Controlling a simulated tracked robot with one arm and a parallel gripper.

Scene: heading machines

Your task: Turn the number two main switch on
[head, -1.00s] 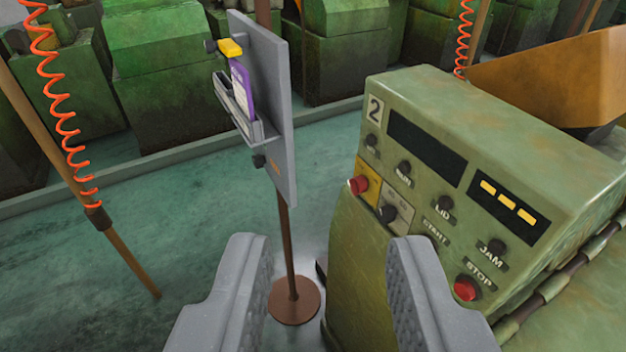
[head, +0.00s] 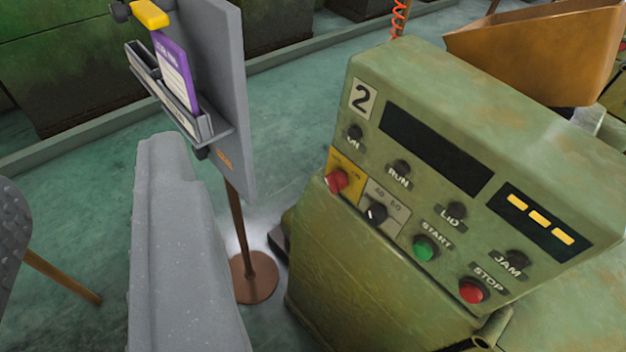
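The number two machine's control panel (head: 400,165) is a sloping green face with a "2" plate (head: 362,98) at its upper left. The main switch appears to be the red knob (head: 337,181) on a yellow plate at the panel's left edge. The plate's lettering is too small to read, and I cannot tell the knob's position. My gripper (head: 85,180) is open and empty, with its two grey fingers wide apart at the lower left of the picture. It is left of the red knob and not touching it.
A grey stand board (head: 225,90) with a purple card (head: 176,75) stands left of the panel, behind my right-hand finger. A black selector (head: 375,212), green START button (head: 425,248) and red STOP button (head: 471,291) are close to the red knob. An orange hopper (head: 535,55) is behind.

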